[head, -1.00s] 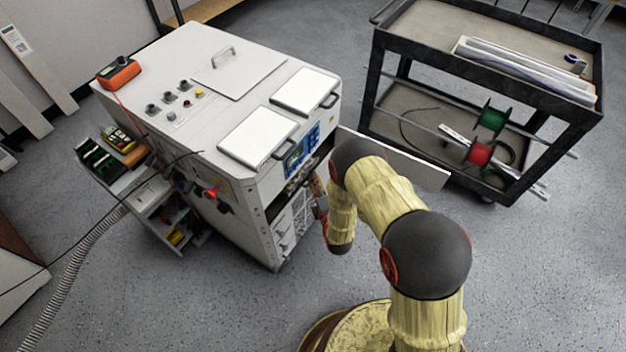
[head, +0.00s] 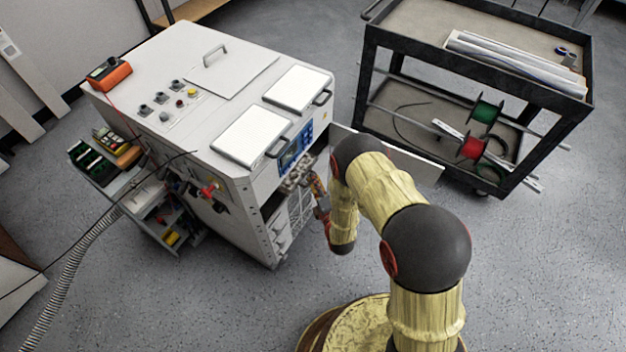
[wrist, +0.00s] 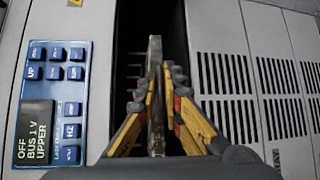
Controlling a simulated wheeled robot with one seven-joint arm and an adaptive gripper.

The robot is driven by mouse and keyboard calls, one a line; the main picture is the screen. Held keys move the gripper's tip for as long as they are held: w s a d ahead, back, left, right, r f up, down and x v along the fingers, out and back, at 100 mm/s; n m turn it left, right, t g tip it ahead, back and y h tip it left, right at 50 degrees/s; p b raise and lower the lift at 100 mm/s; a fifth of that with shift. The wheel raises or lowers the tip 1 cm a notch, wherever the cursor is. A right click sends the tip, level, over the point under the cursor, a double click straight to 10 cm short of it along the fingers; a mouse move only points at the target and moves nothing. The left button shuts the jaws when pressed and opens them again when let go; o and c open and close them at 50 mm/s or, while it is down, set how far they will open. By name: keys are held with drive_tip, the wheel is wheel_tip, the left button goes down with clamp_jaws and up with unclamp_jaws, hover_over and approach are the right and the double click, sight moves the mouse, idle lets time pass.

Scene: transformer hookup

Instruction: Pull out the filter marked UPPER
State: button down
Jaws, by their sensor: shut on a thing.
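The filter (wrist: 156,75) shows in the wrist view as a thin, worn grey-brown plate seen on edge. It stands in front of a dark open slot (wrist: 180,35) in the cabinet front. My gripper (wrist: 158,80) has its yellow fingers shut on the plate from both sides. How far the plate sits inside the slot I cannot tell, and no marking shows on it. A blue panel (wrist: 52,100) beside the slot has a display reading "OFF BUS 1 V UPPER". In the head view my gripper (head: 318,188) is small, at the front of the white cabinet (head: 215,130).
A black cart (head: 480,80) with spools stands at the back right. A white board (head: 405,165) juts out behind my arm. Open floor lies in front of the cabinet.

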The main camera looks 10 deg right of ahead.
drive_tip(key=shift+s+d, duration=0.7)
drive_tip(key=shift+d, duration=0.2)
drive_tip(key=shift+s+d, duration=0.65)
drive_tip(key=shift+d, duration=0.25)
idle(0.5)
drive_tip(key=shift+s+d, duration=0.75)
drive_tip(key=shift+d, duration=0.2)
drive_tip(key=shift+s+d, duration=0.75)
drive_tip(key=shift+d, duration=0.15)
